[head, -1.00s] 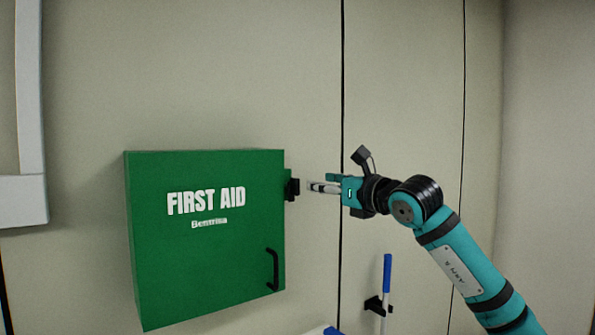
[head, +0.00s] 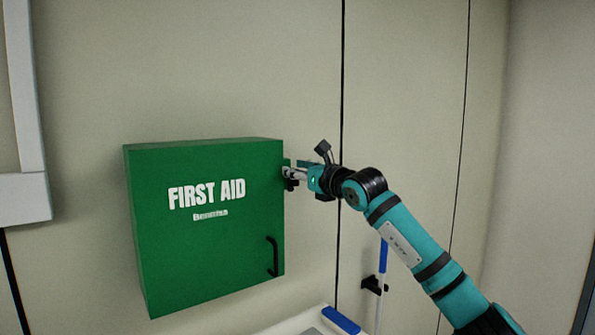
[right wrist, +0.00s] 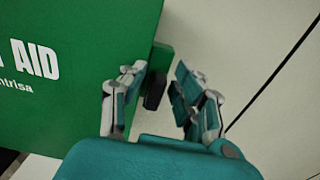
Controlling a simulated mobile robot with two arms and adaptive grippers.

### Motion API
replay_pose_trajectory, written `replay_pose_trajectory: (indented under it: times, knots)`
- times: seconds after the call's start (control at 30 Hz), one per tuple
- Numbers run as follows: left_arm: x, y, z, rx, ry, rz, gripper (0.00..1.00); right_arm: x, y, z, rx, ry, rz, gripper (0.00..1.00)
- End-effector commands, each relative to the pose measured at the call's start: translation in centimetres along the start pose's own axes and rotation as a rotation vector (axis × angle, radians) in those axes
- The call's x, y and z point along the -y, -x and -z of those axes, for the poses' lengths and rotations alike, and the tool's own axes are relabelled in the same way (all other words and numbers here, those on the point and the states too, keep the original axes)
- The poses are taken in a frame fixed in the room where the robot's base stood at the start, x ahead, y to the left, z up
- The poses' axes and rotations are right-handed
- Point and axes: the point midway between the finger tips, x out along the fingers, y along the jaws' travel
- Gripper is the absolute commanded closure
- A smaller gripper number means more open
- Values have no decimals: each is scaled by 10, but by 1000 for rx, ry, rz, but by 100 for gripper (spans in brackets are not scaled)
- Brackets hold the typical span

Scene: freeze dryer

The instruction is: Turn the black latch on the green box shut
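The green first aid box (head: 215,255) hangs on the wall with its door flat against the body. The black latch (head: 289,184) sits on the box's right side, partly hidden by my right gripper (head: 289,172). In the right wrist view, the black latch (right wrist: 154,91) lies between the spread fingers of my right gripper (right wrist: 160,78), closer to the left finger. The gripper is open. I cannot tell whether a finger touches the latch. The green box (right wrist: 85,85) fills the left of that view. My left gripper is not in view.
A black handle (head: 272,256) sticks out from the box's front at lower right. A blue-topped rod (head: 383,256) stands in a black wall holder (head: 373,285) below my right arm. A white frame (head: 25,200) is at far left.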

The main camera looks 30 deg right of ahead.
Motion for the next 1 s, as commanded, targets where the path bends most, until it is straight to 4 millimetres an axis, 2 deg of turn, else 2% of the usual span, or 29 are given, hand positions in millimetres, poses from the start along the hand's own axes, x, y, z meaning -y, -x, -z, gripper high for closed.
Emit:
replay_pose_trajectory:
  times: [0.03, 0.2, 0.57, 0.77, 1.0]
  knots:
    - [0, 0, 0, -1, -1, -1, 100, 0, 0, 0, 0, 0, 0, 79]
    - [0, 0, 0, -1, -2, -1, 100, 0, 0, 0, 0, 0, 0, 100]
    - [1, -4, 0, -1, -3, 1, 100, 0, 0, 1, 1, -23, -1, 100]
    - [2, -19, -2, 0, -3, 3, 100, 2, 0, 4, 2, -109, 0, 100]
    - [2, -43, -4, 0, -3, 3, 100, 5, 0, 5, 3, -302, -1, 100]
